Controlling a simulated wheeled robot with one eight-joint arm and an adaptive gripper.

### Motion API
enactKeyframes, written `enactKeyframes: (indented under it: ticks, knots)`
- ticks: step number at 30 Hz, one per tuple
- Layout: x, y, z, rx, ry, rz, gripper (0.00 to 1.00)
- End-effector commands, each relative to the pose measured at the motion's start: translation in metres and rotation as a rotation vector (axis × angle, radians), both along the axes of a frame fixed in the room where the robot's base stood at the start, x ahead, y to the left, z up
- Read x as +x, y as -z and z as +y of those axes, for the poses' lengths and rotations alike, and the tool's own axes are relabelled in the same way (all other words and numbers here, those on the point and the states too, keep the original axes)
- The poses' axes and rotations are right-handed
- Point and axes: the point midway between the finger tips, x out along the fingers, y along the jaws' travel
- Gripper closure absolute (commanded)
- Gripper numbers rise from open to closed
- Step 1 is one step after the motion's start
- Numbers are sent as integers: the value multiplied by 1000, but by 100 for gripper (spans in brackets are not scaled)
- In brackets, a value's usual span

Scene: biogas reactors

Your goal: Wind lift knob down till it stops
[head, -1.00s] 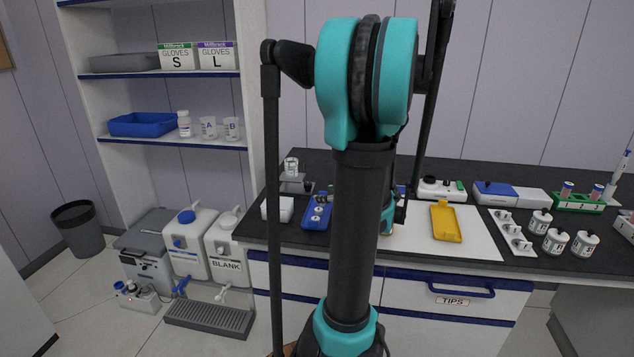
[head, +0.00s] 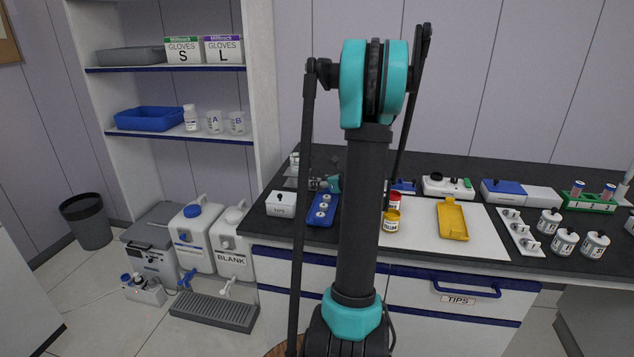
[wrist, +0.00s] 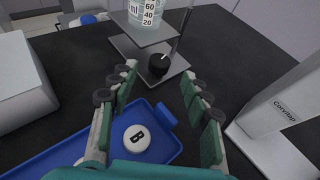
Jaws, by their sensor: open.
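The lift knob (wrist: 158,63) is round and black with a white line on top. It sits on the front of a small grey lift stand. The lift's grey plate (wrist: 140,33) carries a clear graduated beaker (wrist: 146,12) in the wrist view. My gripper (wrist: 160,86) is open and empty, its fingers pointing towards the knob. The knob is just beyond the fingertips, roughly centred between them, and not held. In the head view my gripper (head: 331,184) is at the bench's left end by the lift, and the knob is too small to make out.
A blue tray (wrist: 171,154) with a white "B" button lies under my fingers. A white box (wrist: 22,85) stands at left and a white device marked Convilap (wrist: 270,108) at right, close to the right finger. Dark bench is bare beyond it.

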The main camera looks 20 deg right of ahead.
Motion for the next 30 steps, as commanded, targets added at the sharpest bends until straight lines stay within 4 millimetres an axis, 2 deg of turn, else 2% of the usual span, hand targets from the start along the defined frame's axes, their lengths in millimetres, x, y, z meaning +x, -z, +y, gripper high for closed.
enactKeyframes:
  ticks: [3, 7, 19, 30]
  knots:
    - [18, 7, 4, 0, -2, 0, 52]
    - [29, 12, 6, 0, 0, -1, 52]
    - [35, 15, 7, 0, 0, 0, 52]
    - [35, 15, 7, 0, 0, 0, 97]
